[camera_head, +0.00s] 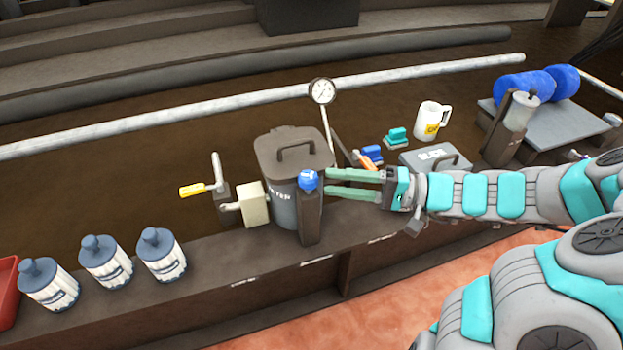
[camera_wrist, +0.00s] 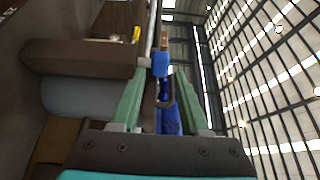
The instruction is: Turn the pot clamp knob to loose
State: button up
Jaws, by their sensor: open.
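The dark lidded pot (camera_head: 283,192) stands on the counter near the middle of the head view. A blue knob (camera_head: 308,180) tops a dark upright post (camera_head: 309,218) at the pot's front right; I take it as the clamp knob. My gripper (camera_head: 328,181) comes in from the right with its green fingers apart, tips just right of the knob. No contact can be made out. In the wrist view, the open fingers (camera_wrist: 170,65) flank a small blue block (camera_wrist: 160,64), perhaps the knob. A longer blue shape (camera_wrist: 170,118) lies lower between them.
A gauge (camera_head: 322,92) stands behind the pot. Several bottles (camera_head: 105,261) line the counter's left.

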aim_at(308, 180)
jog(key=shift+x, duration=3.1)
grip_shut()
